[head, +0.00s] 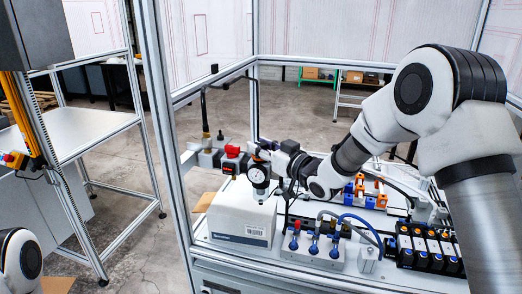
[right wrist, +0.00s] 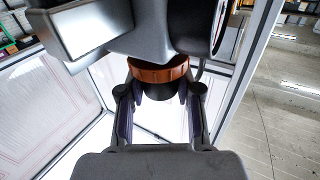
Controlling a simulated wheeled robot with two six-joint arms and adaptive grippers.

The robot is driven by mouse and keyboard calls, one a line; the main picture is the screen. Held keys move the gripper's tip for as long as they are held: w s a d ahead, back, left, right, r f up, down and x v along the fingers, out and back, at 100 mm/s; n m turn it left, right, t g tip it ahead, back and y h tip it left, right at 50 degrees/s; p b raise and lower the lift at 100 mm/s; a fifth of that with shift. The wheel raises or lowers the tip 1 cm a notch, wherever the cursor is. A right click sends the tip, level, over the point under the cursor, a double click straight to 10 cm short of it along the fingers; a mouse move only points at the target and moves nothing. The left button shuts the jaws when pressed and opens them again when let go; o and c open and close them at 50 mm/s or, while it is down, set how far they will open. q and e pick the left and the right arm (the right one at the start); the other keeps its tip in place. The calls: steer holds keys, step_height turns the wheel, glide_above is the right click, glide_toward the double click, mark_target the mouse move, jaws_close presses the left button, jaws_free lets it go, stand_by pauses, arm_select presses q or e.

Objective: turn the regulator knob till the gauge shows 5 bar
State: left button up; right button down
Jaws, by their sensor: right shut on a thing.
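The round pressure gauge (head: 257,175) has a dark rim and a pale face. It hangs on the front of the regulator in the head view. Its needle and scale are too small to read. My right gripper (head: 272,156) reaches in from the right, just above the gauge, and hides most of the knob. In the right wrist view my right gripper (right wrist: 160,95) has its fingers on both sides of the dark regulator knob (right wrist: 158,91), with a copper-coloured ring (right wrist: 158,71) behind it. The gripper is shut on the knob. My left gripper is out of the head view.
A white labelled box (head: 241,219) sits below the gauge. A red-topped valve unit (head: 232,156) stands left of the regulator. A grey block with blue fittings (head: 312,250) and a row of black-orange modules (head: 428,248) stand at the front. Frame posts enclose the bench.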

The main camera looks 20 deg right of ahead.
steer(key=n+g+y+p, duration=0.1)
steer(key=y, duration=0.1)
steer(key=n+g+y, duration=0.1)
steer(key=n+y, duration=0.1)
steer(key=shift+d+r+g+p, duration=0.1)
steer(key=shift+r+g+p, duration=0.1)
steer(key=shift+g+p, duration=0.2)
steer(key=shift+n+g+y+p, duration=0.4)
steer(key=shift+n+g+y, duration=0.5)
steer(key=shift+g+y, duration=0.15)
steer(key=shift+f, duration=0.15)
steer(key=c, duration=0.9)
jaws_free()
steer(key=shift+c, duration=0.2)
steer(key=shift+o, duration=0.9)
steer(key=shift+w, duration=0.1)
steer(key=v, duration=1.2)
